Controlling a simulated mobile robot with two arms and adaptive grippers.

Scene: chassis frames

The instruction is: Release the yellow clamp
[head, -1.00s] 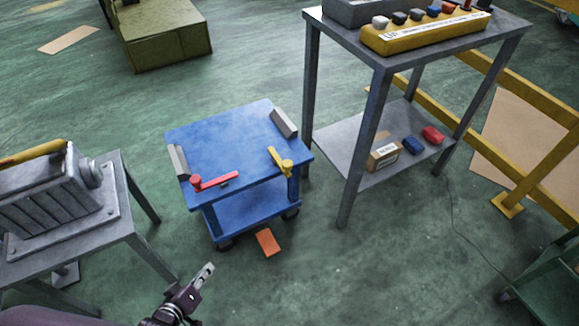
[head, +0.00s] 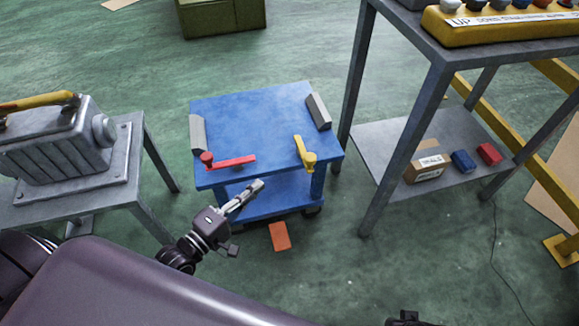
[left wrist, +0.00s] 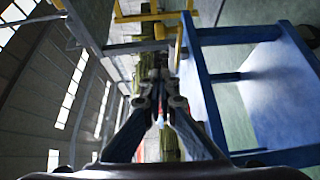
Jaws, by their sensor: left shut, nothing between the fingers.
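The yellow clamp (head: 306,153) sits at the front right edge of the blue cart's top (head: 250,120). Only a dark part at the head view's bottom edge may belong to my right gripper.
Grey blocks (head: 318,111) stand on the cart's sides. A grey table (head: 137,160) with a machine is at left. A grey shelf stand (head: 385,130) is at right, with a yellow control box (head: 500,25) on top. An orange piece (head: 279,236) lies on the floor.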

